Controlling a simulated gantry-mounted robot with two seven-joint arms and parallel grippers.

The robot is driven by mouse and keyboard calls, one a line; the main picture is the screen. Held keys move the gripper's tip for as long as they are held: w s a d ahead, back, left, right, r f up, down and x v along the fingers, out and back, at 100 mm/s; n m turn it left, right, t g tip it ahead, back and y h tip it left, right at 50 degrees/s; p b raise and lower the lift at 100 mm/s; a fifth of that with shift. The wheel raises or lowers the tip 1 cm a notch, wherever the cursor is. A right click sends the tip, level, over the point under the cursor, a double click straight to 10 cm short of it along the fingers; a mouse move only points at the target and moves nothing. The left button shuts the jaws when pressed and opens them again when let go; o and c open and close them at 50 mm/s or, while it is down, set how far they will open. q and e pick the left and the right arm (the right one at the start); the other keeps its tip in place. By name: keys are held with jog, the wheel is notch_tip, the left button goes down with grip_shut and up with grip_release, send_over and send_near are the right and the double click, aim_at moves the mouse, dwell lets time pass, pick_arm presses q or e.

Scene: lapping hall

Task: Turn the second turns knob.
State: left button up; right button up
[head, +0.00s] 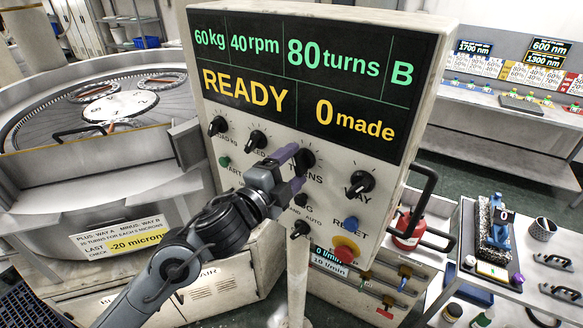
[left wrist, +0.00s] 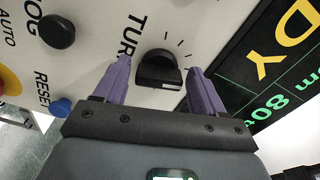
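The turns knob (head: 306,158) is a black pointer knob on the control panel (head: 291,135), with "TURNS" partly covered beside it in the head view. It also shows in the left wrist view (left wrist: 160,72), next to the letters "TUR". Only one turns knob is in view. My left gripper (head: 295,165) is open at the panel, its purple fingers (left wrist: 158,68) on either side of the knob with gaps to it. I cannot tell how deep the fingertips reach. The display (head: 310,75) reads 60kg, 40rpm, 80 turns, B, READY, 0 made. My right gripper is not in view.
Other knobs stand close by, including the way knob (head: 359,184) and the speed knob (head: 257,140). A blue reset button (head: 351,224) and a red stop button (head: 345,247) sit below. The lapping machine (head: 95,125) is at left, a trolley (head: 525,270) at right.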

pick_arm(q)
jog(key=shift+o, duration=0.6)
jog(key=shift+s+a, duration=0.1)
jog(key=b+v, duration=0.1)
jog(key=v, duration=0.9)
jog(key=shift+s+a, duration=0.2)
jog(key=shift+s, duration=0.05)
jog(key=shift+f, duration=0.1)
